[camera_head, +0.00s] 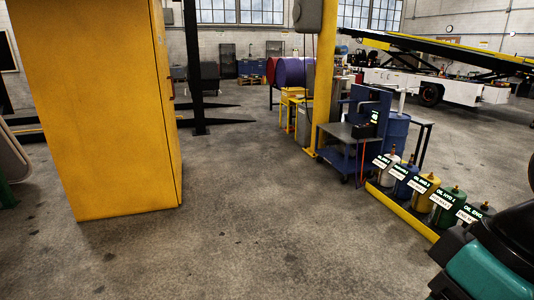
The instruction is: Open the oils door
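A tall yellow cabinet (95,110) stands upright at the left, close to me. I see its broad side panel and, at a steep angle, its narrow right-hand face (168,120), which looks closed. A small reddish piece, perhaps a handle (172,88), sits on that face. I see no readable label on the cabinet, so I cannot tell whether this is the oils door. A black and teal part at the lower right looks like my own arm. My gripper's fingers do not show.
Labelled oil containers (424,193) stand on a yellow-edged tray (402,212) at the right. Behind them are a blue cart (345,160), a blue drum (396,135) and a yellow post (324,80). A belt loader (410,80) stands far right. The middle floor (250,200) is clear.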

